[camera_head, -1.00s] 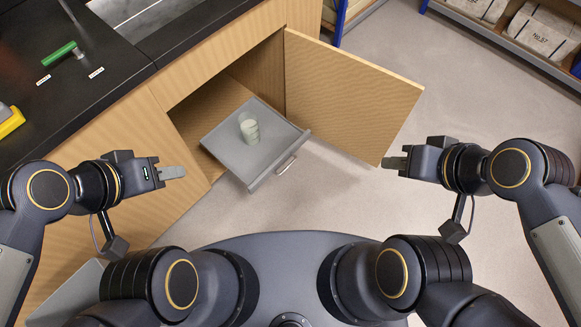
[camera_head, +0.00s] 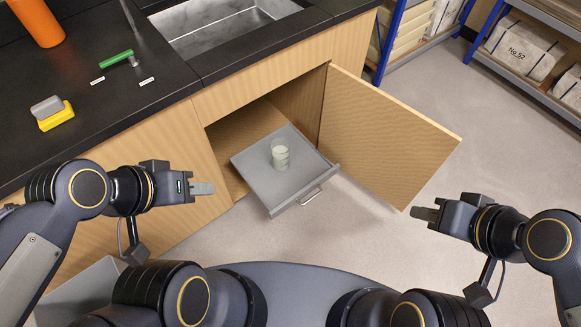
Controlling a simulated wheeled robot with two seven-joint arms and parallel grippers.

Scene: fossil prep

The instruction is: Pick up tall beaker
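The tall beaker (camera_head: 280,154) is clear glass with pale contents in its lower part. It stands upright on a grey pull-out tray (camera_head: 262,185) that extends from the open cabinet. My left gripper (camera_head: 207,188) is left of the tray, apart from the beaker and pointing right. My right gripper (camera_head: 418,213) is well to the right, beyond the open door and pointing left. Both grippers are seen side-on, so whether their fingers are apart does not show. Nothing is visible in either gripper.
The open cabinet door (camera_head: 390,135) stands right of the tray. The black counter (camera_head: 100,120) holds a green-handled tool (camera_head: 117,58), a yellow and grey block (camera_head: 52,113) and an orange cylinder (camera_head: 36,20). A sink (camera_head: 215,25) is behind. Shelves with wrapped blocks (camera_head: 522,48) stand at the back right.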

